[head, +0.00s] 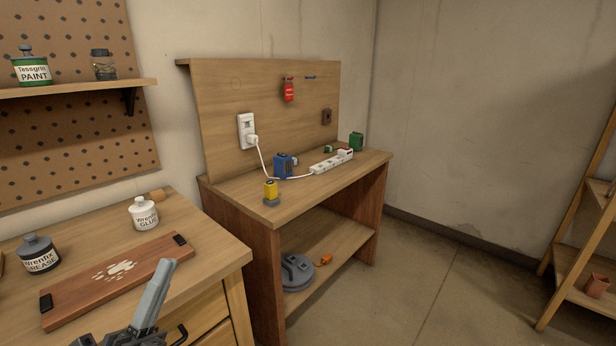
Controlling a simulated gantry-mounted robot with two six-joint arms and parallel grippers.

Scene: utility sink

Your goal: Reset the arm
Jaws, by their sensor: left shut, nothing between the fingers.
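My left gripper (163,270) shows at the bottom left of the head view, grey, with its fingers pointing up. It is shut and empty. It appears in front of the right end of a reddish-brown wooden board (85,286) that lies on the left bench; whether it touches the board I cannot tell. My right gripper is not in view.
The left bench (203,233) holds a dark grease jar (38,255) and a white glue jar (144,213). A second bench (235,190) carries a power strip (331,162), a blue device (284,165) and a yellow one (271,190). Open floor (450,290) lies right.

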